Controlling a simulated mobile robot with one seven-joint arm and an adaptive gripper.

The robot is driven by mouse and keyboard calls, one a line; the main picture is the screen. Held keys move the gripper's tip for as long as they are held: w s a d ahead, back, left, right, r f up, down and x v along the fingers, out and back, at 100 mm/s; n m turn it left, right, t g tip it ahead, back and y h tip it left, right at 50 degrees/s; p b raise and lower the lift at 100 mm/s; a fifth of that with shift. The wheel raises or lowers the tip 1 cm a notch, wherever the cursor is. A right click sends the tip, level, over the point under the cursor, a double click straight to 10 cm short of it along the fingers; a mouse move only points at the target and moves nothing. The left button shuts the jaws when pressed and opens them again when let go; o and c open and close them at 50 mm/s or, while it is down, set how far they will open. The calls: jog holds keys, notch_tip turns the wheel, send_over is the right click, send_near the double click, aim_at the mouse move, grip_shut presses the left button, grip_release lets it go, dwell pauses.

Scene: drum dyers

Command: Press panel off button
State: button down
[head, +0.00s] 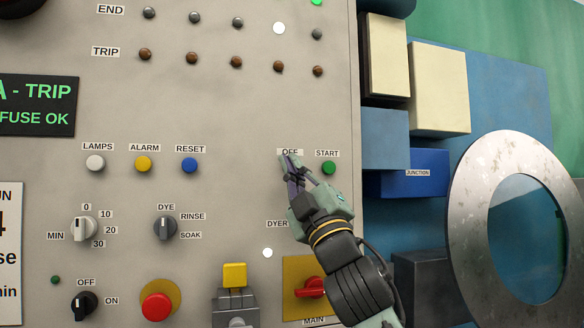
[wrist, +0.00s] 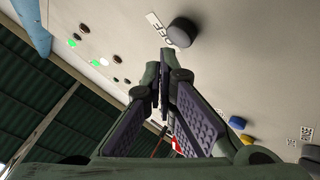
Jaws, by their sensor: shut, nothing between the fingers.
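The OFF label (head: 290,152) is on the grey panel (head: 225,110), left of the green START button (head: 328,168). In the head view my gripper (head: 287,160) covers the spot under that label, so the button is hidden there. In the wrist view a dark round OFF button (wrist: 183,32) stands out from the panel beside its OFF label. My gripper (wrist: 164,58) is shut and empty, its fingertips pointing at the panel close to this button. I cannot tell whether they touch it.
Blue RESET (head: 189,165), yellow ALARM (head: 143,164) and white LAMPS (head: 95,163) buttons sit to the left in the same row. A red MAIN switch (head: 311,287) is below, near my arm. A round metal drum door (head: 468,215) stands at the right.

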dwell(0.6)
jog(key=shift+w+a, duration=0.1)
jog(key=shift+w, duration=0.35)
jog(key=shift+w+a+p, duration=0.15)
jog(key=shift+w+p, duration=0.15)
jog(key=shift+w, duration=0.15)
dwell(0.6)
jog(key=shift+s, duration=0.1)
jog(key=shift+s+d, duration=0.25)
jog(key=shift+s, duration=0.5)
jog(key=shift+s+b, duration=0.1)
jog(key=shift+b, duration=0.2)
jog(key=s, duration=0.1)
jog(key=s+d, duration=0.1)
jog(key=s, duration=0.1)
jog(key=s+b, duration=0.1)
jog(key=shift+s+d, duration=0.3)
dwell(0.5)
